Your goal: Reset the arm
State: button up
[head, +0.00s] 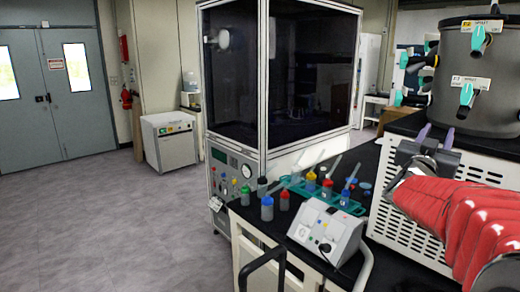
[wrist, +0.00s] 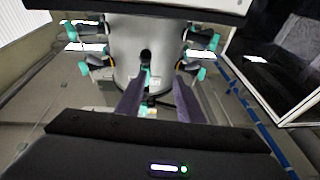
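My gripper (head: 437,136) is at the right of the head view, at the end of my red-sleeved arm, in front of the freeze dryer's white vented body (head: 405,215). In the wrist view my gripper (wrist: 158,103) shows two dark purple fingers with a clear gap between them. It is open and I see nothing held. The freeze dryer's grey drum (head: 450,90) with teal valves (head: 466,97) stands beyond and above the gripper. In the wrist view the drum (wrist: 150,75) is straight ahead, and a teal valve shows behind the gap. I cannot tell the exact distance.
A black bench (head: 245,212) carries colored-cap bottles (head: 267,208), a teal rack (head: 350,207) and a small white device (head: 325,232). A tall glass-walled cabinet (head: 275,75) stands behind. A white cabinet (head: 170,140) is at the wall. The floor at left is clear.

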jog(key=w+a+f+n+y, duration=0.3)
jog(key=a+f+y, duration=0.35)
jog(key=f, duration=0.45)
jog(key=s+a+f+n+g+y, duration=0.2)
jog(key=s+a+f+g+y, duration=0.15)
jog(key=a+f+y, duration=0.4)
jog(key=s+a+f+n+g, duration=0.1)
jog(key=s+a+f, duration=0.2)
jog(key=s+a, duration=0.3)
jog(key=s+a+f+n+g+y, duration=0.1)
jog(key=s+a+f+n+g, duration=0.1)
jog(key=s+a, duration=0.5)
jog(key=s+a+f+n+g, duration=0.1)
jog(key=s+a+f, duration=0.4)
jog(key=s, duration=1.1)
jog(key=shift+a+n+g+y, duration=0.35)
jog(key=shift+a+g, duration=0.3)
jog(key=shift+a, duration=0.25)
jog(key=shift+w+d, duration=0.1)
jog(key=shift+d, duration=0.05)
